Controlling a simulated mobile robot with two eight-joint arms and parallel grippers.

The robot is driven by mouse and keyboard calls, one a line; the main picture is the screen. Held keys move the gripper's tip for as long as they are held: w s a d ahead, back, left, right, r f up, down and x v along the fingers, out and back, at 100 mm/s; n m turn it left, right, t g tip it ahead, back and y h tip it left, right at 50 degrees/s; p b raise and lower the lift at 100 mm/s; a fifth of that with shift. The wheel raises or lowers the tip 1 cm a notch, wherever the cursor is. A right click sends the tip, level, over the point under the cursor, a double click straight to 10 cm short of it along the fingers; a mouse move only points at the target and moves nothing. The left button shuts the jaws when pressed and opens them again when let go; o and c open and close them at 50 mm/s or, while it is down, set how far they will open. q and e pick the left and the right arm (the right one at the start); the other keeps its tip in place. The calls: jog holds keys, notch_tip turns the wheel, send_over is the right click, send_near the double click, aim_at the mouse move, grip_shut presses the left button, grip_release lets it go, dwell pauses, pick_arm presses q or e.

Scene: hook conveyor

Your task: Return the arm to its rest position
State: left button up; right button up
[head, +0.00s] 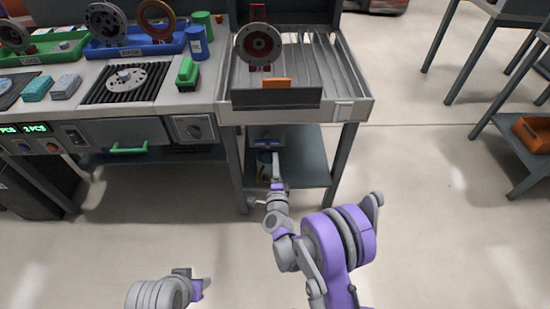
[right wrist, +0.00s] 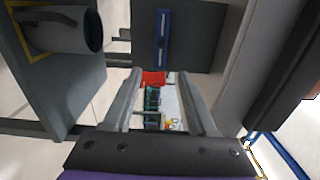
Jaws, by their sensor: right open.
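My right arm, purple and grey, reaches forward in the head view. Its gripper (head: 276,168) is low, in front of the lower shelf (head: 305,155) under the slatted rack. In the right wrist view the two grey fingers of this gripper (right wrist: 160,72) stand apart with nothing held between them.
The slatted rack (head: 343,112) holds a dark round part (head: 259,45). The workbench (head: 140,112) is to its left. A dark grey cylinder (right wrist: 62,32) lies beside the right gripper in the wrist view. Open floor (head: 440,220) spreads on the right, near another table.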

dwell(0.5)
jog(key=s+d+r+n+g+y, duration=0.4)
jog(key=s+r+n+g, duration=0.2)
jog(key=s+r+n, duration=0.5)
jog(key=s+d+f+n+g+h, duration=0.1)
jog(key=s+d+n+g, duration=0.2)
jog(key=s, duration=0.7)
jog(key=s+d+f+n+g+h, duration=0.15)
jog(key=s+d, duration=0.25)
jog(key=s, duration=0.5)
jog(key=s+d+f+n+g+h, duration=0.1)
jog(key=s+d+n+g+h, duration=0.2)
jog(key=s, duration=0.7)
pick_arm(q)
notch_tip(320, 180, up, 27)
jog(key=w+t+p, duration=0.1)
jog(key=p, duration=2.2)
jog(key=shift+p, duration=0.4)
pick_arm(e)
notch_tip(320, 180, up, 27)
jog(key=w+d+y, duration=0.1)
jog(key=shift+w+t, duration=0.35)
jog(key=shift+t, duration=0.1)
jog(key=shift+y, duration=0.25)
